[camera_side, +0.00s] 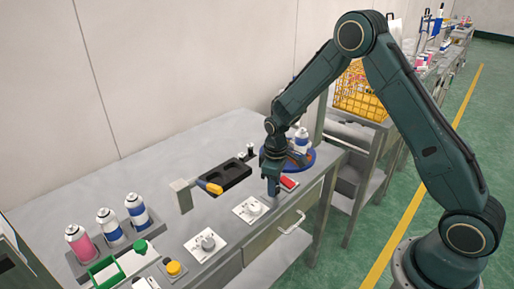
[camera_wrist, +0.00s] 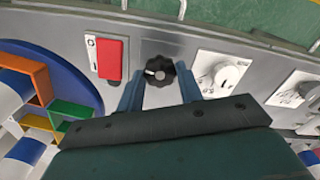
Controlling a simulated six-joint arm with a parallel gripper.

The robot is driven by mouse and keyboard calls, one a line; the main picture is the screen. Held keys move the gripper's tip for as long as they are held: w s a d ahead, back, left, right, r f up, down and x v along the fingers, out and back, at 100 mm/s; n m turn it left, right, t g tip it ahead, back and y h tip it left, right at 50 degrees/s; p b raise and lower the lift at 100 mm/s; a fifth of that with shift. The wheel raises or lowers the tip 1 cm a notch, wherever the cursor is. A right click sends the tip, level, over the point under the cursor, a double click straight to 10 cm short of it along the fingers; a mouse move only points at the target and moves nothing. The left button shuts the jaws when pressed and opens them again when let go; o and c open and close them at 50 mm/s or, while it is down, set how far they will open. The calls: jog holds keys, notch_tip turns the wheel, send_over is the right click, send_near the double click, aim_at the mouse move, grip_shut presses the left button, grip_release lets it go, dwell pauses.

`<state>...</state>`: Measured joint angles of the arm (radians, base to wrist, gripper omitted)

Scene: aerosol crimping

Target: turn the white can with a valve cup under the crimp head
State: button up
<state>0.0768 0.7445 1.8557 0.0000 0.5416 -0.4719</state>
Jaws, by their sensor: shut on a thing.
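My gripper (camera_side: 272,188) points down at the front of the bench, its fingers (camera_wrist: 158,88) shut on a black knob (camera_wrist: 158,72) on the panel. A blue turntable (camera_side: 311,161) stands just behind and to the right of it, and also shows at the left of the wrist view (camera_wrist: 82,82). White cans with blue bands stand on the turntable, one (camera_side: 301,141) partly behind my arm; parts of cans show in the wrist view (camera_wrist: 12,92). I cannot tell which can has a valve cup. The crimp head is not clearly visible; my arm covers that area.
A red switch (camera_wrist: 110,58) is beside the knob. White dials (camera_side: 250,209) (camera_side: 206,244) lie along the bench front. A black tray (camera_side: 232,172) and yellow-handled tool (camera_side: 209,187) lie behind. A pink can (camera_side: 80,243) and white-blue cans (camera_side: 109,226) stand left.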

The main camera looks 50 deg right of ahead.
jog(key=m, duration=1.1)
jog(key=shift+m, duration=0.4)
jog(key=shift+r+m, duration=0.1)
jog(key=shift+m, duration=1.8)
jog(key=o, duration=1)
